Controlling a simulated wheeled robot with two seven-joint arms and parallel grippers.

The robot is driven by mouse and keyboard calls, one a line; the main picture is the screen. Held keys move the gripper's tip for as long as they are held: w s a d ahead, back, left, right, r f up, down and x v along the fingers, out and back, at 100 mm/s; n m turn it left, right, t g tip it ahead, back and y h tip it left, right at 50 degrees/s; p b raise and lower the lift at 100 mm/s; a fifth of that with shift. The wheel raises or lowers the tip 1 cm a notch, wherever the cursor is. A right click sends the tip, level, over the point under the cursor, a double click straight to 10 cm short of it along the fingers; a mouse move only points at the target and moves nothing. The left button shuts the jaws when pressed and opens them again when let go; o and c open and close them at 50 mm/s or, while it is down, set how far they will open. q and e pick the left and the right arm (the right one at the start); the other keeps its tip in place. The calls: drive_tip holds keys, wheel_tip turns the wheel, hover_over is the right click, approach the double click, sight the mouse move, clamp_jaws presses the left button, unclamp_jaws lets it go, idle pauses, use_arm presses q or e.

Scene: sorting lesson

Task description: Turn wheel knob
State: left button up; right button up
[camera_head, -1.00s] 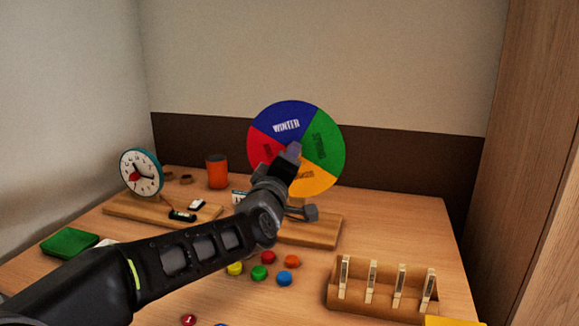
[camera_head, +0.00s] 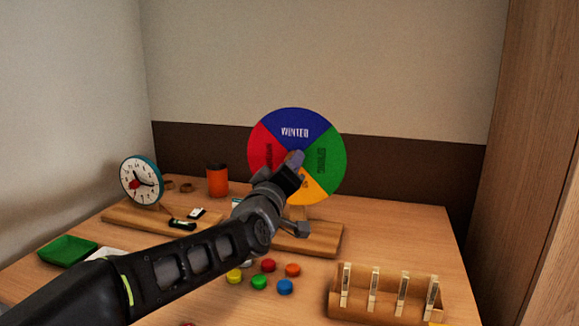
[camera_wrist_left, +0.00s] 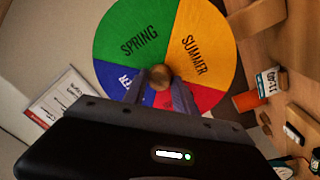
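The round season wheel (camera_head: 325,155) stands upright on a wooden base (camera_head: 325,238), with blue WINTER at the top, green SPRING right and red left. In the left wrist view the wheel (camera_wrist_left: 205,30) fills the upper middle. The round brown knob (camera_wrist_left: 160,74) at its middle sits between my two left fingers, which appear to touch it on both sides. In the head view my left gripper (camera_head: 296,160) reaches the wheel's middle and hides the knob and part of the yellow and red sectors. My right gripper is out of view.
A toy clock (camera_head: 140,180) and an orange cup (camera_head: 217,180) stand left of the wheel. Several coloured discs (camera_head: 259,282) lie in front. A wooden rack with clothespins (camera_head: 388,307) is at the front right, and a green tray (camera_head: 67,250) at the left.

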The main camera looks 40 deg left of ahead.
use_arm(q)
drive_tip(key=o, duration=0.4)
drive_tip(key=shift+o, duration=0.2)
drive_tip(key=v, duration=0.7)
drive_tip(key=shift+s+d+p, duration=0.15)
drive_tip(key=shift+s+p, duration=0.2)
drive_tip(key=shift+s+f, duration=0.1)
